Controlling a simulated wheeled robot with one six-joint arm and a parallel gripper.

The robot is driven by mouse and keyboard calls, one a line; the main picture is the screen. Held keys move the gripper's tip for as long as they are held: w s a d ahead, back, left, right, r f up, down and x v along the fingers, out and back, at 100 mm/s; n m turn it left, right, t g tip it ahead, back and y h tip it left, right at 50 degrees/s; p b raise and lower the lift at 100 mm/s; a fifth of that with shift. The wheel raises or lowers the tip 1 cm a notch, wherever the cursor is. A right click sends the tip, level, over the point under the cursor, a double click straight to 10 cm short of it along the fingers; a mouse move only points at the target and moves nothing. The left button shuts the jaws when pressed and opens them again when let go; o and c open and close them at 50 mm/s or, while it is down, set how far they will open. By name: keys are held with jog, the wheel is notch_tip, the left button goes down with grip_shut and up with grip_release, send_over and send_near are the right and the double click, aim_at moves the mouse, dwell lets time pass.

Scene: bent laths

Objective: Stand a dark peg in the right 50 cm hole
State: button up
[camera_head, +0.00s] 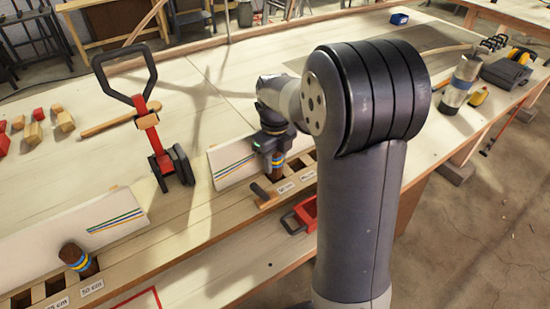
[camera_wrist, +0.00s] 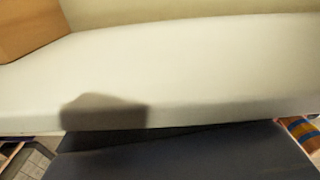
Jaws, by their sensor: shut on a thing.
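My gripper (camera_head: 273,145) is shut on a dark brown peg with yellow and blue bands (camera_head: 278,163), behind the right part of the slotted wooden rail. The peg looks about upright; its lower end is hidden, so I cannot tell whether it is in a hole. The right labels (camera_head: 286,188) are on the rail just in front. A second banded dark peg (camera_head: 78,258) stands, slightly tilted, at the left 50 cm label (camera_head: 92,289). In the wrist view, a banded piece (camera_wrist: 302,130) shows at the right edge, and a dark surface fills the bottom.
White striped boards stand behind the rail, one left (camera_head: 70,235) and one right (camera_head: 230,162). A red and black tool with a loop handle (camera_head: 148,118) stands between them. Small blocks (camera_head: 33,132) lie far left.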

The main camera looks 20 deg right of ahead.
jog(key=shift+f+b, duration=0.65)
jog(key=shift+f, duration=0.45)
jog(key=o, duration=1.1)
jog(key=shift+r+p, duration=3.7)
jog(key=shift+r, duration=0.85)
jog(key=shift+f, duration=0.15)
notch_tip(320, 180, down, 9)
jog(key=b, duration=0.7)
jog(key=shift+r, duration=0.3)
jog(key=shift+r+p, duration=3.95)
jog(key=shift+r, duration=1.35)
